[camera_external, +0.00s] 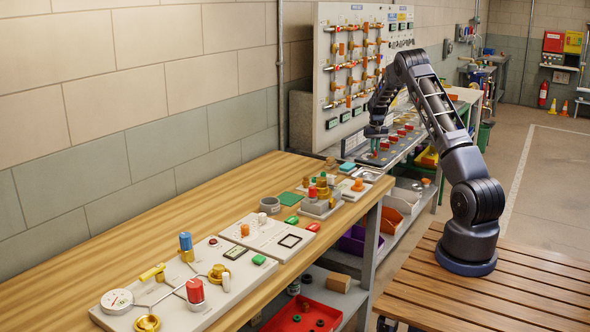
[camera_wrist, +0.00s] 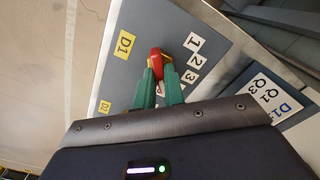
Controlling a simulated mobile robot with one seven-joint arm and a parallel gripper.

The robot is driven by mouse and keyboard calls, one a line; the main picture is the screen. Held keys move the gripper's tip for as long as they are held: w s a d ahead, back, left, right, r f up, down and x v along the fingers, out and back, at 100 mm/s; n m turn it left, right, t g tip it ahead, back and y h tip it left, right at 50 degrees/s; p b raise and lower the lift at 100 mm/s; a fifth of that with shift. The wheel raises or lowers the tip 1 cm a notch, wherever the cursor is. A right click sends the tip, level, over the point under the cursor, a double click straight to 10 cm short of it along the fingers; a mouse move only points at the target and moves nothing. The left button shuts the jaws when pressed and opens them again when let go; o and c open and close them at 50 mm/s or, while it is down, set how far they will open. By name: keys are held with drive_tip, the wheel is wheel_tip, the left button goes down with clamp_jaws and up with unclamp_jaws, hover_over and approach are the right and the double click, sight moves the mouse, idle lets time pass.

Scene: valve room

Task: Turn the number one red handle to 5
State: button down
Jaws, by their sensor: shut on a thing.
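A red handle (camera_wrist: 156,60) on a grey panel (camera_wrist: 118,62) shows in the wrist view, beside a yellow label reading D1 (camera_wrist: 125,44) and a white number strip (camera_wrist: 188,65) where 1, 2 and 3 are readable. My gripper (camera_wrist: 161,78) has its green fingers closed around this handle, one on each side. The fingers hide the handle's lower part and the rest of the strip. In the external view my gripper (camera_external: 375,152) points down at the row of red handles on the low panel beyond the wooden bench.
Several more red handles (camera_external: 401,132) line the low panel close to my gripper. An upright board (camera_external: 330,85) with pipes and valves stands behind. The wooden bench (camera_external: 75,265) holds valve and gauge boards; bins sit below. The floor (camera_external: 540,175) at right is largely open.

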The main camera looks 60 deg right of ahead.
drive_tip(key=shift+m, duration=0.6)
drive_tip(key=c, duration=1.5)
unclamp_jaws()
wheel_tip(320, 180, up, 11)
drive_tip(key=shift+f, duration=0.1)
